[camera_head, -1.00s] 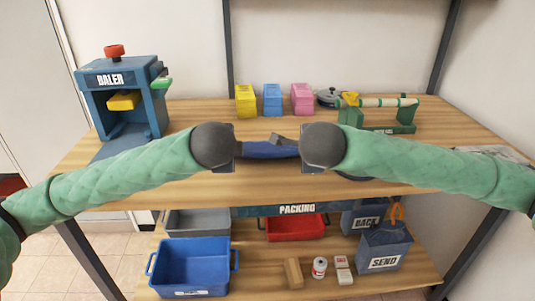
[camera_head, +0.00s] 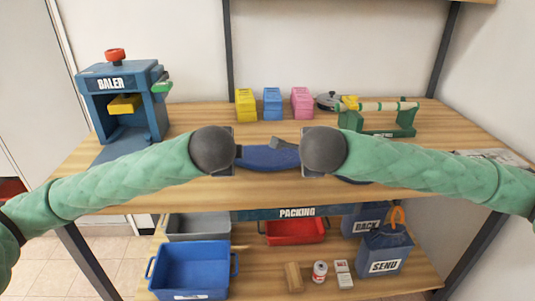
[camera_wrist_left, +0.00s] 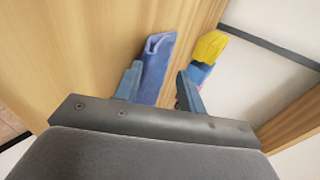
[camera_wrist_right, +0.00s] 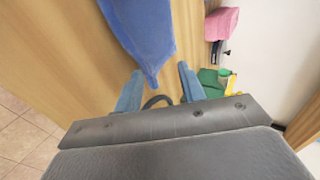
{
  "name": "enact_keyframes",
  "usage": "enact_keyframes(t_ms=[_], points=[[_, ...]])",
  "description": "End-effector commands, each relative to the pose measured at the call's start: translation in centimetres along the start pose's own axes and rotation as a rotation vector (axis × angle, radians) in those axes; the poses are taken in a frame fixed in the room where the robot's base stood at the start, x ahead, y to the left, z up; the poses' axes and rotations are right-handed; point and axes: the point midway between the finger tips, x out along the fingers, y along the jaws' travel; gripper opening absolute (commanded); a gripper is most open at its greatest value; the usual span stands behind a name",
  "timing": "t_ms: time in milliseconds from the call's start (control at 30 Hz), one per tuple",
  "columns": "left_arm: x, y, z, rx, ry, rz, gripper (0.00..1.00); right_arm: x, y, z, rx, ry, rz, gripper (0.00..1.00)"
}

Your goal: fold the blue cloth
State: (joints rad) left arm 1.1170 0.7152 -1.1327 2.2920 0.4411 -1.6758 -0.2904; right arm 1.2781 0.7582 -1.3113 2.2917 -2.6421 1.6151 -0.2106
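The blue cloth (camera_head: 267,158) shows as a narrow, bunched shape between my two grippers, over the front middle of the wooden table. My left gripper (camera_wrist_left: 160,85) is open; a folded edge of the cloth (camera_wrist_left: 157,62) lies between its fingers, close to one, with a gap to the other. My right gripper (camera_wrist_right: 160,88) is also open; a tapering corner of the cloth (camera_wrist_right: 145,40) reaches between its fingertips. In the head view my wrists hide both fingertip pairs and the cloth's ends. I cannot tell whether the cloth touches the table all along.
The blue baler (camera_head: 122,100) stands at the table's left. Yellow (camera_head: 246,104), blue (camera_head: 272,103) and pink (camera_head: 302,102) stacks are at the back. A green roller stand (camera_head: 380,118) is at the back right. Bins, including a blue one (camera_head: 193,268), sit on the shelf below.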

Motion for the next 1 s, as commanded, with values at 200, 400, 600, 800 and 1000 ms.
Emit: enact_keyframes(t_ms=[200, 400, 600, 800, 1000], points=[[-2.4, -1.6, -0.1, -0.001, 0.002, -0.002, 0.40, -2.5, -1.6, 0.0, 0.000, -0.002, -0.003, 0.40], [-4.9, -2.2, -0.1, 0.000, 0.002, -0.002, 0.40, -4.9, -2.2, 0.0, -0.001, -0.003, -0.002, 0.40], [-7.4, -2.9, -0.1, 0.000, 0.002, -0.002, 0.40, -7.4, -2.9, 0.0, -0.001, -0.002, -0.002, 0.40], [-9.3, -3.5, -0.1, 0.000, 0.001, -0.001, 0.40, -9.3, -3.4, 0.0, 0.000, -0.002, -0.001, 0.40], [-9.7, -3.5, -0.1, 0.000, 0.000, 0.000, 0.40, -9.7, -3.5, 0.0, -0.001, -0.002, 0.000, 0.40]])
